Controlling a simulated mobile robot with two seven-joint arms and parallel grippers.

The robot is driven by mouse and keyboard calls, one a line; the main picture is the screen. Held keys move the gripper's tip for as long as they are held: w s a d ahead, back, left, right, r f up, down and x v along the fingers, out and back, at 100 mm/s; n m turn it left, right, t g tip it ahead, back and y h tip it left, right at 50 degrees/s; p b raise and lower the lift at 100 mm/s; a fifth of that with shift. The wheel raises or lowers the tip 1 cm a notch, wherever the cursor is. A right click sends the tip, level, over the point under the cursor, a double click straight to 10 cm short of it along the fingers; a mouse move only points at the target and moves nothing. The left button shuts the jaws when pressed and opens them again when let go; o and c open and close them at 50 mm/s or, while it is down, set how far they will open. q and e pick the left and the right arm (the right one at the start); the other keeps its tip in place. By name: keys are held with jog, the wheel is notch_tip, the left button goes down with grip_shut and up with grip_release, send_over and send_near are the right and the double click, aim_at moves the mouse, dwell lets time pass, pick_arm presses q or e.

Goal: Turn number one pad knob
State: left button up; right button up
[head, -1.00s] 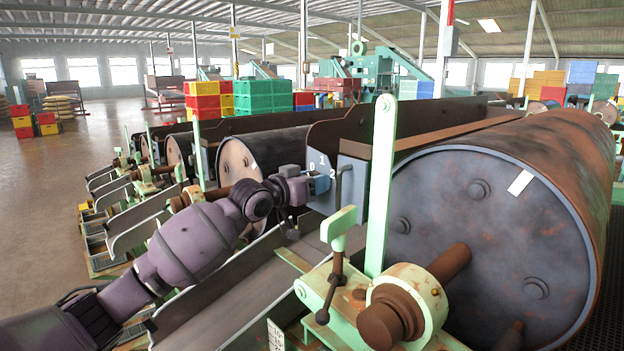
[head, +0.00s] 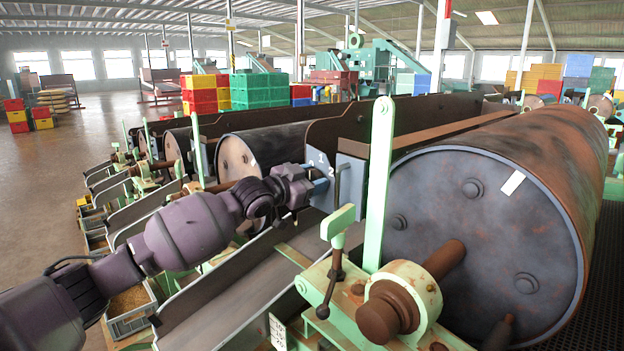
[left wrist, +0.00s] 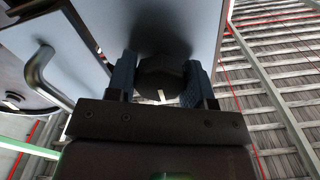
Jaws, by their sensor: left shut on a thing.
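My left gripper (head: 322,184) reaches in from the left to a blue-grey plate (head: 318,158) beside the large nearest drum (head: 480,250). The plate carries white digits, of which 1 and 2 show. In the left wrist view my left gripper (left wrist: 160,85) has its two blue fingers on either side of a dark faceted knob (left wrist: 160,76), shut on it. The knob carries a small pale mark and sits against the plate (left wrist: 160,25). In the head view the gripper hides the knob. My right gripper is not in view.
A bent metal handle (left wrist: 38,70) stands close to the left of the gripper. A green upright lever (head: 380,185) and a green-topped crank (head: 338,222) stand in front of the drum. A sloping metal chute (head: 235,295) lies below my arm. A grey crate (head: 130,312) is at lower left.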

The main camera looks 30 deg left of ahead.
pick_arm(q)
jog(key=o, duration=0.9)
jog(key=shift+p+v, duration=0.65)
jog(key=shift+v, duration=4.75)
jog(key=shift+f, duration=0.1)
